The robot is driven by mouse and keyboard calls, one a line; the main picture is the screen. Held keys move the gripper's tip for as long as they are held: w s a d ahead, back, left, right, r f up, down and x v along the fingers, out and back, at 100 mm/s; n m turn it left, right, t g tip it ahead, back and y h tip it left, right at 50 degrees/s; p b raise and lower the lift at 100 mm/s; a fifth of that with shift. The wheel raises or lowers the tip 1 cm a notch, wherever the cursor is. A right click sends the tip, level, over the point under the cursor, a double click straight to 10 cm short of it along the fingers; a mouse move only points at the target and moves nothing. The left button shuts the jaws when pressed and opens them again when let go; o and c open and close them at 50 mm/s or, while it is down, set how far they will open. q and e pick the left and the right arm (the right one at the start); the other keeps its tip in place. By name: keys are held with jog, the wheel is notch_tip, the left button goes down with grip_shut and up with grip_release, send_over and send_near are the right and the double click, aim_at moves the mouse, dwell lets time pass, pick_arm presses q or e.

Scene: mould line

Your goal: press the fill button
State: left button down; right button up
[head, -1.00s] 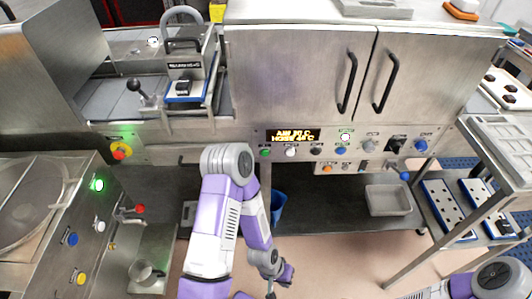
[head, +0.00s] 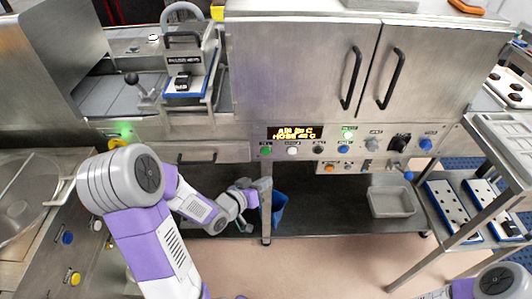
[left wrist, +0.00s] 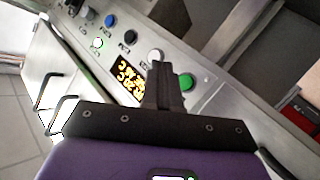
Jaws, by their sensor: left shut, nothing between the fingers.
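The control panel (head: 360,147) carries a row of buttons under the cabinet doors: green (head: 266,150), white (head: 292,150), black (head: 317,150) and blue (head: 343,149). Their labels are too small to read, so I cannot tell which is the fill button. My left gripper (head: 264,184) is below the green button, beneath the panel edge in the head view. In the left wrist view its shut, empty fingers (left wrist: 158,68) point at the panel, between the white button (left wrist: 156,56) and the green button (left wrist: 187,82). I cannot tell contact. My right gripper is out of view.
An amber display (head: 294,133) and a lit green lamp (head: 348,133) sit above the row. A lower strip has an orange button (head: 329,168). A grey bin (head: 391,201) and a blue container (head: 279,207) are below. Racks stand at right.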

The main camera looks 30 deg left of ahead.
pick_arm(q)
jog(key=w+a+p, duration=0.1)
jog(key=w+a, duration=0.3)
jog(key=w, duration=0.3)
jog(key=shift+w+a+p, duration=0.25)
jog(key=shift+a+p, duration=0.05)
jog(key=shift+p, duration=0.05)
jog(key=shift+w, duration=0.15)
dwell(2.0)
jog(key=shift+w+a, duration=0.2)
jog(key=shift+w, duration=0.05)
jog(key=shift+w+a, duration=0.25)
jog(key=shift+w, duration=0.05)
dwell(0.9)
jog(key=shift+s+d, duration=0.45)
jog(key=shift+s, duration=0.25)
jog(key=shift+s+d+b, duration=0.2)
jog(key=shift+s+d, duration=0.25)
jog(key=shift+s, duration=0.25)
jog(key=shift+s+d+b, duration=0.15)
jog(key=shift+s+d, duration=0.25)
jog(key=shift+s, duration=0.35)
jog(key=shift+s+d+b, duration=0.2)
jog(key=shift+s+d, duration=0.25)
jog(key=shift+s, duration=0.25)
